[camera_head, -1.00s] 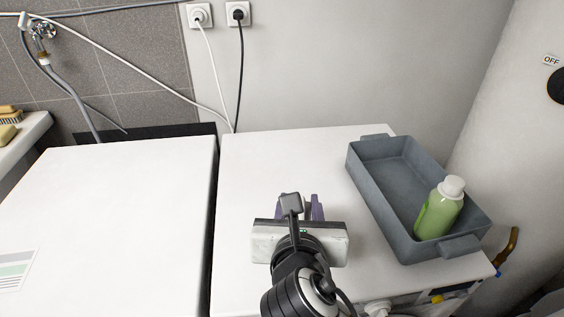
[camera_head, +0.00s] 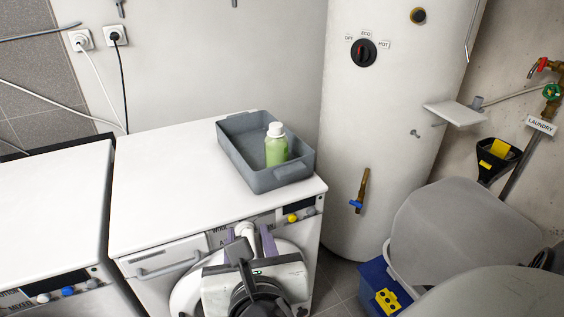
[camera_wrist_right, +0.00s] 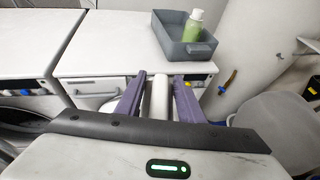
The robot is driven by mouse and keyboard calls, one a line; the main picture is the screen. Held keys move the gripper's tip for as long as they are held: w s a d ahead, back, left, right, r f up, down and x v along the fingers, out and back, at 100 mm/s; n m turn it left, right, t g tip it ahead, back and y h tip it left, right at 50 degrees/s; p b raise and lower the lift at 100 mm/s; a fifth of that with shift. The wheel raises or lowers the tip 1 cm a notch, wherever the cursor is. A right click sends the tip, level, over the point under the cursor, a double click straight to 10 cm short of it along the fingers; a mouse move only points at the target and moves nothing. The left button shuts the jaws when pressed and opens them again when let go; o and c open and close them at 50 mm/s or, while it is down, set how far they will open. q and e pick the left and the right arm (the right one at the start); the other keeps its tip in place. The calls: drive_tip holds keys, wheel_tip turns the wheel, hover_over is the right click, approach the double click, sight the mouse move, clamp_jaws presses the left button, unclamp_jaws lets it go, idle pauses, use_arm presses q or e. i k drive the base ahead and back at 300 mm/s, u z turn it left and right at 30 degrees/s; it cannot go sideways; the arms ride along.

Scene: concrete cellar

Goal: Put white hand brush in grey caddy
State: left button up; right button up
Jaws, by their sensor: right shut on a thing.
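My right gripper (camera_head: 248,236) is in front of the white washing machine, below its top's front edge. In the right wrist view its two purple fingers (camera_wrist_right: 160,84) are shut on a white rounded piece, the white hand brush (camera_wrist_right: 159,98). A white bit of the brush (camera_head: 245,230) also shows between the fingers in the head view; the rest of it is hidden. The grey caddy (camera_head: 285,179) stands on the machine top at the back right, beyond and above the gripper. It also shows in the right wrist view (camera_wrist_right: 169,41). My left gripper is not in view.
A green bottle with a white cap (camera_head: 276,150) stands inside the caddy; the caddy's left part looks empty. The machine top (camera_head: 165,185) is clear left of the caddy. A white boiler (camera_head: 370,130) rises to the right. A grey bin (camera_head: 455,225) stands at lower right.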

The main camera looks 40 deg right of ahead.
sight(256, 149)
drive_tip(key=z, duration=0.55)
drive_tip(key=i, duration=1)
drive_tip(key=u, duration=0.15)
